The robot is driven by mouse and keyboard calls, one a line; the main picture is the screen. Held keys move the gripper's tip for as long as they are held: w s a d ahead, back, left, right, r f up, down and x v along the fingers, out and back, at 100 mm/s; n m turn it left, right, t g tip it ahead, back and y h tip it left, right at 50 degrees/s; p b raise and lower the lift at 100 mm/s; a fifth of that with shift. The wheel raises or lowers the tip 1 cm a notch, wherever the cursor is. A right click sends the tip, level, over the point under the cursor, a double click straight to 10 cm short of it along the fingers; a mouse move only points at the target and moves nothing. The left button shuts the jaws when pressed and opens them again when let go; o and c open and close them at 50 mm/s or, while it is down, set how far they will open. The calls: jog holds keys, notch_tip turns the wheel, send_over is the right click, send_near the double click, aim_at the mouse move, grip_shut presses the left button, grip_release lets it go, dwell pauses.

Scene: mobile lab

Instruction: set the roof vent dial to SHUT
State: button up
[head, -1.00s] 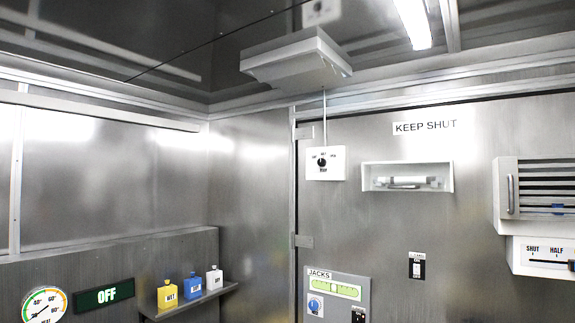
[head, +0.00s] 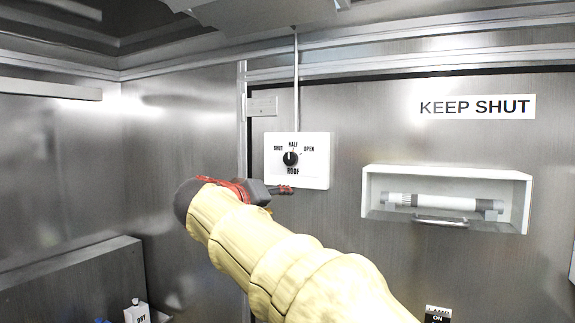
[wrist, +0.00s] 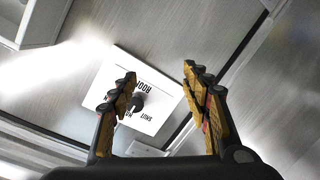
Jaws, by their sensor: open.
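The roof vent dial (head: 290,158) is a black knob on a white plate (head: 315,165) marked SHUT, HALF, OPEN and ROOF. Its white mark appears to point up, near HALF. In the wrist view the plate (wrist: 158,112) appears upside down and tilted, and the knob (wrist: 138,103) is partly covered by the left finger. The knob lies closer to the left finger; I see no clear contact.
A white wall box (head: 520,190) holding a cylinder is to the right of the plate. A KEEP SHUT sign (head: 477,107) is above it. A thin conduit (head: 296,80) rises from the plate to the ceiling unit. A small bottle (head: 136,311) stands at lower left.

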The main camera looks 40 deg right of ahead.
jog(key=m+h+p, duration=0.1)
jog(key=h, duration=0.1)
send_near(289, 160)
jog(key=d, duration=0.2)
jog(key=p+x, duration=0.1)
jog(key=x, duration=0.3)
jog(key=p+x, duration=0.1)
jog(key=x, duration=0.2)
jog(key=shift+w+d+p, duration=0.2)
jog(key=shift+w+p, duration=0.1)
jog(key=shift+w, duration=0.25)
jog(key=shift+c, duration=1.4)
jog(key=c, duration=0.8)
jog(key=shift+c, duration=0.4)
